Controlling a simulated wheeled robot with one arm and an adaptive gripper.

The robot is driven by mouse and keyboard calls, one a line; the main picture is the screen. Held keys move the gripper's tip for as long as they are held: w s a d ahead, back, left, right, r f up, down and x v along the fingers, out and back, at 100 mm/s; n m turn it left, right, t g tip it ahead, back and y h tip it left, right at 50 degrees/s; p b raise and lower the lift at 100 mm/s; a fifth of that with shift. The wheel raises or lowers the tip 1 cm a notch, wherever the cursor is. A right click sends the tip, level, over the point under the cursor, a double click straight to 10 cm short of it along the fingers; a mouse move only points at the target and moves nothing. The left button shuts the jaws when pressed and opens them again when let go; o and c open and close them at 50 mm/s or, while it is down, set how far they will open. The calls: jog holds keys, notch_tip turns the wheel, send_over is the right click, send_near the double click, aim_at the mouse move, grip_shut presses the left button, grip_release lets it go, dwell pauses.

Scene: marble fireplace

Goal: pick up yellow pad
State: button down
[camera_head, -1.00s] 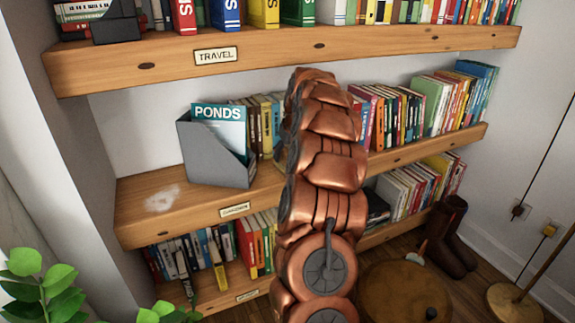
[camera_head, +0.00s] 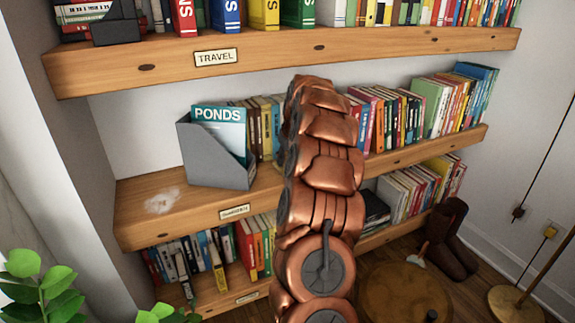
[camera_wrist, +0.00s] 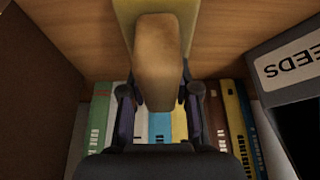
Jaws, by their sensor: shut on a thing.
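In the wrist view, a dull yellow pad (camera_wrist: 155,6) shows at the top centre, with a tan block-like part (camera_wrist: 158,62) in front of it. I cannot tell whether the two are one piece. My gripper (camera_wrist: 159,98) has a finger on each side and is shut on it. A wooden shelf surface lies behind. In the head view, my copper arm hides the gripper and the pad.
A grey file box (camera_head: 222,172) holding a PONDS booklet (camera_head: 220,120) stands on the middle shelf (camera_head: 135,205). A dark box lettered EEDS (camera_wrist: 285,85) is close on the right in the wrist view. Books (camera_wrist: 235,115) stand behind the gripper.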

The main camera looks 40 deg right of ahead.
aim_at(286, 153)
jog(key=shift+f, duration=0.15)
jog(key=shift+r+p, duration=0.5)
jog(key=shift+r, duration=1.45)
jog(key=shift+s+a+f, duration=0.1)
jog(key=shift+s+a, duration=0.15)
jog(key=shift+s, duration=0.05)
jog(key=s+a, duration=0.4)
jog(key=s, duration=0.2)
jog(key=s+a+r+p, duration=0.1)
jog(key=s+a, duration=0.3)
jog(key=s, duration=0.2)
jog(key=shift+s+a+r, duration=0.25)
jog(key=shift+s, duration=0.1)
jog(key=c, duration=1.4)
grip_release()
jog(key=c, duration=0.5)
jog(key=shift+o, duration=0.2)
